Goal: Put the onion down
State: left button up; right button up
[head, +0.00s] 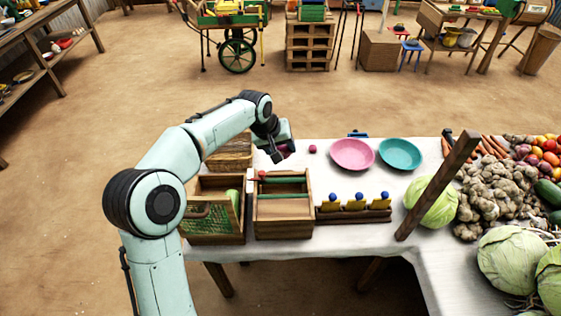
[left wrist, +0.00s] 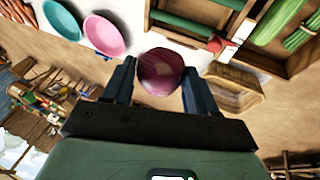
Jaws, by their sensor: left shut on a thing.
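A purple-red onion (left wrist: 161,72) is between the two fingers of my left gripper (left wrist: 160,85) in the left wrist view. The gripper is shut on it. In the head view my left gripper (head: 283,148) is over the far edge of the white-covered table (head: 300,170), and a bit of the onion (head: 286,149) shows there, mostly hidden by the gripper. I cannot tell how high the onion is above the cloth. My right gripper is not in view.
A pink dish (head: 352,154) and a teal dish (head: 400,154) stand right of the gripper. A small pink-red round thing (head: 312,149) lies between. Wooden crates (head: 283,225) and a wicker basket (head: 232,153) stand at left. Vegetables, including a cabbage (head: 431,200), and a slanted post (head: 437,187) are at right.

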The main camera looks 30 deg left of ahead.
pick_arm(q)
jog(key=shift+r, duration=1.6)
